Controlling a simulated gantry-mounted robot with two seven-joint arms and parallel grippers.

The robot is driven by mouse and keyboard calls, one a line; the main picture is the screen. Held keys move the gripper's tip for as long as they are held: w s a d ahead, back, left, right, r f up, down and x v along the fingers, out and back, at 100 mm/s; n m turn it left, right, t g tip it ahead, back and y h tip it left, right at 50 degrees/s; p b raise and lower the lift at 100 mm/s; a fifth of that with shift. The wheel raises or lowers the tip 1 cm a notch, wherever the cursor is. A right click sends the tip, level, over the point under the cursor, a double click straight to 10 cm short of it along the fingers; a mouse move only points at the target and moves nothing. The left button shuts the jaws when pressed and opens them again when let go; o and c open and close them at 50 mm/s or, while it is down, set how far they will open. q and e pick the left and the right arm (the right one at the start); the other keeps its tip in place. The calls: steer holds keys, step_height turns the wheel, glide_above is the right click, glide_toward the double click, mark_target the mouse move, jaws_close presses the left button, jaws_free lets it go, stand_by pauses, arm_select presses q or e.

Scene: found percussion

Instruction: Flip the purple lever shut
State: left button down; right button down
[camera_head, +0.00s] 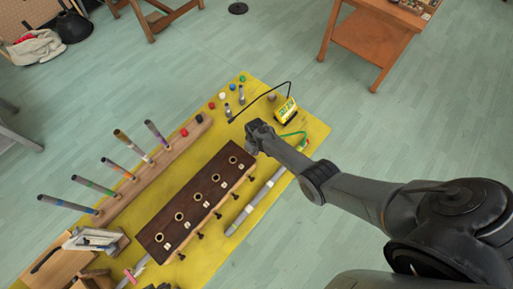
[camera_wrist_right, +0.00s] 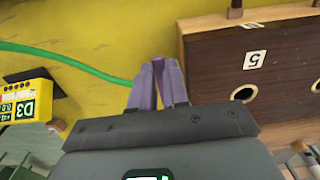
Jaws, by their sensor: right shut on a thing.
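My right gripper (camera_head: 256,134) is at the far end of the dark wooden box (camera_head: 172,214). In the right wrist view the gripper (camera_wrist_right: 159,82) has its fingers closed around a narrow purple piece, which looks like the purple lever (camera_wrist_right: 158,70). Much of the lever is hidden by the fingers, so its angle is hard to tell. The box also shows in the right wrist view (camera_wrist_right: 285,65), with a label 5 and round holes, just right of the fingers. My left gripper is not in view.
A yellow tuner (camera_head: 287,109) with a green cable stands beyond the gripper; it also shows in the right wrist view (camera_wrist_right: 25,103). A grey tube (camera_head: 250,208) lies along the box. A rack of coloured tubes (camera_head: 155,172) stands to the left. All are on a yellow mat (camera_head: 312,130).

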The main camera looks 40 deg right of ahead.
stand_by(0.4)
steer(key=c, duration=1.1)
jaws_free()
